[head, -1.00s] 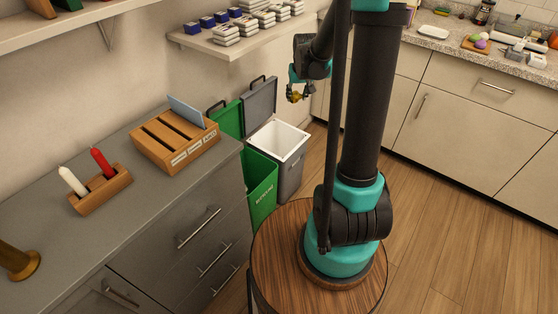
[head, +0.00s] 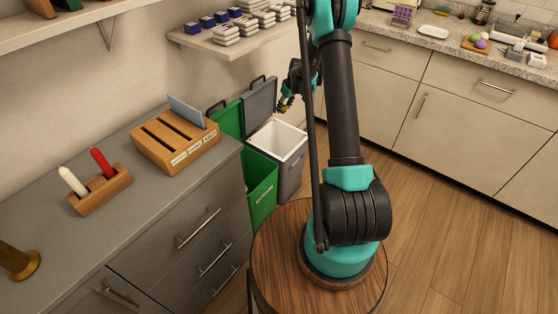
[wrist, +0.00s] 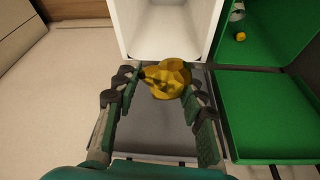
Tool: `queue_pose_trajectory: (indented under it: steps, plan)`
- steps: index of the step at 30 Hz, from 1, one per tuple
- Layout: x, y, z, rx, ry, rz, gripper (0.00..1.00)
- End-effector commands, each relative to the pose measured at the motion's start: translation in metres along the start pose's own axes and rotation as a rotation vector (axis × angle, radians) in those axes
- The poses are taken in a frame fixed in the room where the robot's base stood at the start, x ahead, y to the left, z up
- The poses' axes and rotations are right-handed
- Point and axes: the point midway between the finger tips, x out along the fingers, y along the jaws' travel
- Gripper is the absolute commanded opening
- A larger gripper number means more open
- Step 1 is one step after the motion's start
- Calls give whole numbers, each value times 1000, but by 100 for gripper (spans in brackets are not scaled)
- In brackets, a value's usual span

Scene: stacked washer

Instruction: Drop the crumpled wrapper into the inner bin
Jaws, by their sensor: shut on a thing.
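The crumpled yellow wrapper (wrist: 170,80) is pinched between the fingertips of my gripper (wrist: 160,88) in the wrist view. In the head view my gripper (head: 284,105) is raised above the bins, near the open grey lid. The white inner bin (wrist: 166,30) sits in the grey bin and shows open and empty-looking at the top of the wrist view. Its white inside also shows in the head view (head: 277,138). The wrapper overlaps the white bin's near edge in the wrist view, above the grey lid (wrist: 160,135). The wrapper is barely visible in the head view.
A green bin (head: 262,185) with an open lid stands beside the grey bin; a small yellow thing (wrist: 241,37) lies inside. A grey counter (head: 70,245) is at left. A shelf (head: 240,40) with small boxes hangs above the bins.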

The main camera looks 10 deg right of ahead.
Motion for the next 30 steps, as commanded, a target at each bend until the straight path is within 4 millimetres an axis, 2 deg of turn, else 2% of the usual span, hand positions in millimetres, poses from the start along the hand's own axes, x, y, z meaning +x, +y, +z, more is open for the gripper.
queue_pose_trajectory:
  steps: [1, 3, 10, 13, 20, 30]
  plan:
    - [16, 4, -1, -25, 2, -10, 29]
    - [36, 7, -2, -64, 7, -25, 29]
    - [86, 13, 0, -166, 20, -63, 29]
    - [98, 14, 2, -192, 25, -73, 29]
    - [113, 15, 5, -210, 29, -80, 29]
    - [146, 15, 18, -209, 28, -79, 29]
